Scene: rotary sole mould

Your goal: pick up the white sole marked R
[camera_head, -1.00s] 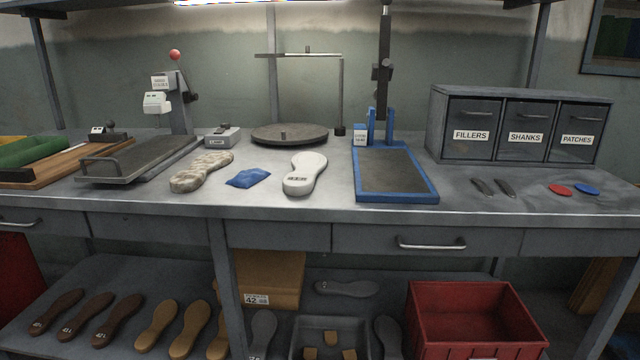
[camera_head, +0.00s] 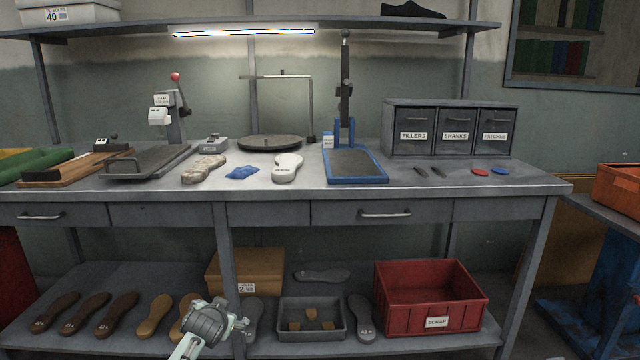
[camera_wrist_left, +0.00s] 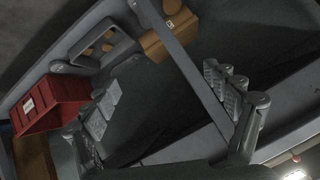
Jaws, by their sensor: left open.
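A white sole (camera_head: 287,167) lies on the bench top, left of the blue-framed tray. It has a small dark marking near its front end, too small to read. A mottled beige sole (camera_head: 203,169) lies further left, with a blue packet (camera_head: 242,172) between them. My left gripper (camera_head: 238,322) is low at the bottom of the head view, in front of the lower shelf and well below the white sole. In the left wrist view its fingers (camera_wrist_left: 170,105) are spread apart with nothing between them. My right gripper is not in view.
The blue-framed tray (camera_head: 356,181) and its upright stand right of the white sole; a round turntable (camera_head: 270,143) is behind it. The bench front edge (camera_head: 300,192) and drawers lie above my left gripper. The lower shelf holds soles, a grey tray (camera_head: 311,336) and a red bin (camera_head: 430,326).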

